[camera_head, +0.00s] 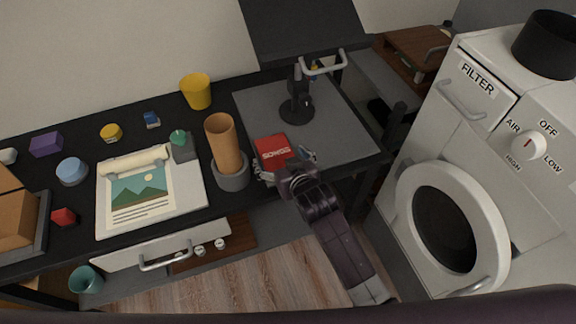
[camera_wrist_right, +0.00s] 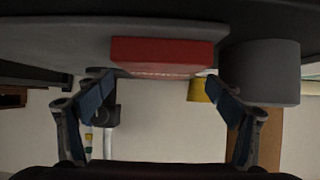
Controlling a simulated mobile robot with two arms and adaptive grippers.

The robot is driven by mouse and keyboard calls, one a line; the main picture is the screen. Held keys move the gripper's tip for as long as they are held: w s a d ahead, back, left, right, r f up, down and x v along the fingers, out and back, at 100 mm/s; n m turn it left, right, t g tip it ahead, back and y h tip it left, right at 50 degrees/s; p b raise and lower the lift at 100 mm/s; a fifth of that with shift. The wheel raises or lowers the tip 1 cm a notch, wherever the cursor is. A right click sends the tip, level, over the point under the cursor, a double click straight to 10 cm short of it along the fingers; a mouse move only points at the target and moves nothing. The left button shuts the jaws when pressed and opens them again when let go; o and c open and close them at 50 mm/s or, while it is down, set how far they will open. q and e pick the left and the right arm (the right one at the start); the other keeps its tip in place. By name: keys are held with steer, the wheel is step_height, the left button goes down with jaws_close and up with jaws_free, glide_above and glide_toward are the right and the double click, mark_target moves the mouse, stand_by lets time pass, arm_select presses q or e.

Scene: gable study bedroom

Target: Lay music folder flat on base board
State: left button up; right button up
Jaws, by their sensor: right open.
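The red music folder (camera_head: 273,152), with white lettering on its cover, lies on the front left part of the grey base board (camera_head: 345,132). It also shows in the right wrist view (camera_wrist_right: 165,54), its edge facing the camera. My right gripper (camera_head: 286,164) is at the folder's near edge, by the front of the board. In the right wrist view its two fingers (camera_wrist_right: 160,95) are spread wide, with the folder beyond them and no visible grip on it. Whether a finger touches the folder I cannot tell. My left gripper is in neither view.
A grey holder (camera_head: 232,178) with a tan tube stands close left of the folder. A black stand (camera_head: 297,108) rises from the board under a tilted dark panel (camera_head: 302,28). A white machine (camera_head: 470,170) stands at the right. An open drawer (camera_head: 165,250) juts out below the desk.

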steer(key=v, duration=0.9)
steer(key=shift+s+r, duration=0.15)
